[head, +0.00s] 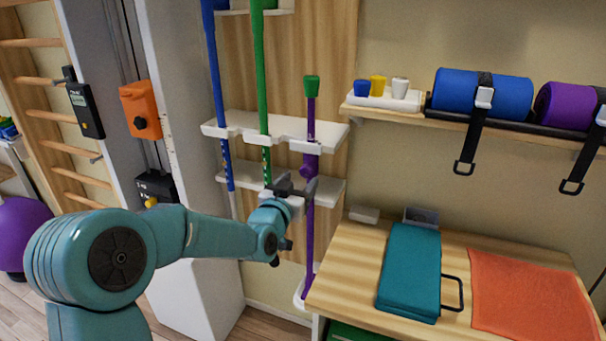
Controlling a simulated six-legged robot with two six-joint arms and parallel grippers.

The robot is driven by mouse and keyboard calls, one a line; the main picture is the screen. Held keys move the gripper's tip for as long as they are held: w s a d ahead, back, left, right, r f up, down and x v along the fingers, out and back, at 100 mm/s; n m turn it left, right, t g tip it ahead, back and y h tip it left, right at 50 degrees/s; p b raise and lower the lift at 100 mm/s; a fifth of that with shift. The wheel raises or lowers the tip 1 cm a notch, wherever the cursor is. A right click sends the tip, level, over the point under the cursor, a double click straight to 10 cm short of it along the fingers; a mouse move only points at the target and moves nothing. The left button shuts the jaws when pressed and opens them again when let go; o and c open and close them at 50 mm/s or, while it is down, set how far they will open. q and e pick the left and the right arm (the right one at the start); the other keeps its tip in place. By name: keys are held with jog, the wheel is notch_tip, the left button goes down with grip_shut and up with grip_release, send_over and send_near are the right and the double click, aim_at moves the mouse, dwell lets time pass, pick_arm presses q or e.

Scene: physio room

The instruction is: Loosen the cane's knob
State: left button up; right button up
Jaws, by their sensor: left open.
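The cane that shows a knob is a purple pole with a green top (310,125), standing upright in the white wall rack. Its purple knob (308,166) sticks out to the left of the pole, between the two rack shelves. My left gripper (297,184) is open, just below and slightly left of the knob in the picture, near the lower shelf. I cannot tell whether it touches the pole. My right gripper is not in view.
A green pole (261,75) and a blue pole (217,95) stand left of the cane. The white upper rack shelf (240,123) is close above my gripper. A wooden table with a teal case (411,268) and an orange towel (530,300) stands at right.

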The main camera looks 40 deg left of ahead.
aim_at(306, 171)
pick_arm(q)
jog(key=shift+x, duration=1.5)
jog(key=c, duration=1)
jog(key=shift+f+n+b, duration=0.15)
jog(key=shift+n+b, duration=0.45)
jog(key=shift+b, duration=0.4)
jog(key=shift+c, duration=0.2)
jog(key=o, duration=1)
jog(key=shift+o, duration=0.2)
jog(key=shift+s, duration=0.1)
